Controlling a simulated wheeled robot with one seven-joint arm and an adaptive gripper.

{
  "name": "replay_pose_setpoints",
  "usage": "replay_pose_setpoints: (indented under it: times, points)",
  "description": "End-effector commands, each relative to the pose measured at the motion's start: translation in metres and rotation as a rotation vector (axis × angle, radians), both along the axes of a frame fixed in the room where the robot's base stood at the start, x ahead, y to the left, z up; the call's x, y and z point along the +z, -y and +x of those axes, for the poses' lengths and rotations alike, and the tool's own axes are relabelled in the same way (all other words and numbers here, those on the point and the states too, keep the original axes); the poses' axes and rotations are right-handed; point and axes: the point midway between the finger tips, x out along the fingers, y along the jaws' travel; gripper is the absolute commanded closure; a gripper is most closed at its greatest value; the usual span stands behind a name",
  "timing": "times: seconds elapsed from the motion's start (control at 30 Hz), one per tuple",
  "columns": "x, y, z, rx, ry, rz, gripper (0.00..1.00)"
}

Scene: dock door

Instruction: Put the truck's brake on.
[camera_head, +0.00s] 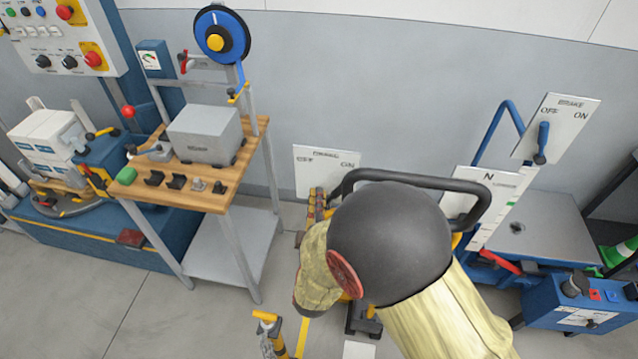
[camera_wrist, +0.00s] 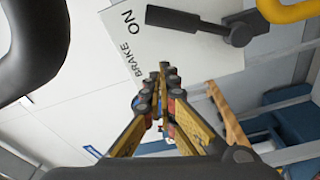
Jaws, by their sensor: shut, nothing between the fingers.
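My gripper (camera_head: 317,204) is shut and empty in front of a white brake plate (camera_head: 325,165) marked OFF and ON. Part of that plate is hidden behind the arm and a black hoop handle (camera_head: 420,178). In the wrist view, my closed fingertips (camera_wrist: 163,80) show over the plate (camera_wrist: 190,62), below a dark lever (camera_wrist: 205,25) in the picture. The lever's left end lies close to the word ON; OFF is out of sight there. A gap shows between fingertips and lever. In the head view the lever is hidden.
A second brake plate (camera_head: 575,112) with a blue lever (camera_head: 541,145) stands at right, by a plate marked N (camera_head: 480,190). A wooden-topped bench (camera_head: 200,195) stands left. The black hoop (camera_wrist: 35,45) is close at the wrist view's left. Open floor lies at lower left.

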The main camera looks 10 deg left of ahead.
Motion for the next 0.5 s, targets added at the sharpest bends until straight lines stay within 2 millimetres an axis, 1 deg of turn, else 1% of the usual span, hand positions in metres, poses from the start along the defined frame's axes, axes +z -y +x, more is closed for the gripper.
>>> replay_pose_setpoints:
  times: [0.03,0.1,0.2,0.33,0.5]
  points:
    - [0.001,-0.002,-0.010,0.005,-0.002,-0.001,1.00]
    - [0.000,-0.001,-0.022,0.004,-0.001,-0.002,1.00]
    - [-0.001,0.000,-0.034,0.003,0.000,0.001,1.00]
    - [-0.002,0.001,-0.043,0.002,0.001,0.000,1.00]
    - [-0.003,0.001,-0.046,0.001,0.000,0.000,1.00]
